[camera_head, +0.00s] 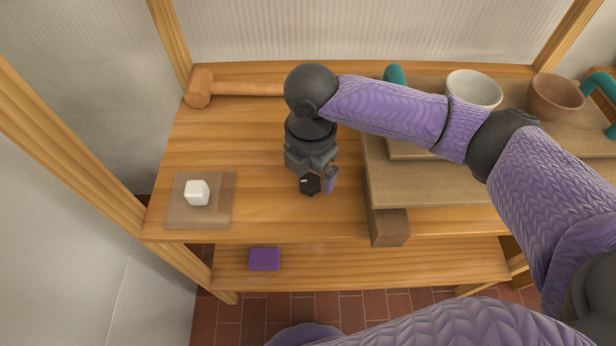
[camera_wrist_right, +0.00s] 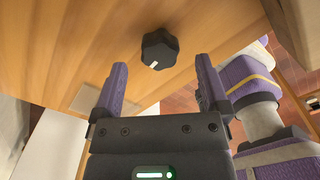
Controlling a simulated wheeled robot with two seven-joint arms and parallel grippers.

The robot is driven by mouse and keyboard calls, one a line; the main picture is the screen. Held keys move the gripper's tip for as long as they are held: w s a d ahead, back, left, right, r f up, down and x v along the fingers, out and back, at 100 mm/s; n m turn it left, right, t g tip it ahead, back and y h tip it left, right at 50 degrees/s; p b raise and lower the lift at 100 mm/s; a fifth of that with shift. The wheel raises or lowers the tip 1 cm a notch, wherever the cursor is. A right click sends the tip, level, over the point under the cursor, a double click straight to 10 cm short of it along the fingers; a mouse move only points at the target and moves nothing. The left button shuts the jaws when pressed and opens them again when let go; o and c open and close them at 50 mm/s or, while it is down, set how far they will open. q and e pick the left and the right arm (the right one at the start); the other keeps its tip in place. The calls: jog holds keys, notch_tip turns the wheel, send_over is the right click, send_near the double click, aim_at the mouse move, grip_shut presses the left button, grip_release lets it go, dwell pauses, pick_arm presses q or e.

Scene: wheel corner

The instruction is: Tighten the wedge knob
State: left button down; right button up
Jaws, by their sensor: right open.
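The black, lobed wedge knob (camera_head: 309,185) sits on the wooden bench near its front, and a small white mark shows on it. In the right wrist view the knob (camera_wrist_right: 160,50) is just beyond the fingertips, roughly centred between them. My right gripper (camera_head: 321,180) points down beside the knob in the head view, its far finger mostly hidden. In the right wrist view my right gripper (camera_wrist_right: 160,72) is open with both purple fingers apart and nothing between them. I cannot tell whether a finger touches the knob. My left gripper is not in view.
A wooden mallet (camera_head: 200,90) lies at the back left. A white cube (camera_head: 197,192) rests on a tan mat (camera_head: 222,214). A purple block (camera_head: 264,259) lies on the lower shelf. Right of the gripper is a raised board (camera_head: 400,190) with a white cup (camera_head: 474,88) and brown cup (camera_head: 555,97).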

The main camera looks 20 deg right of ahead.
aim_at(310, 181)
notch_tip(310, 181, down, 3)
jog(key=shift+b, duration=0.35)
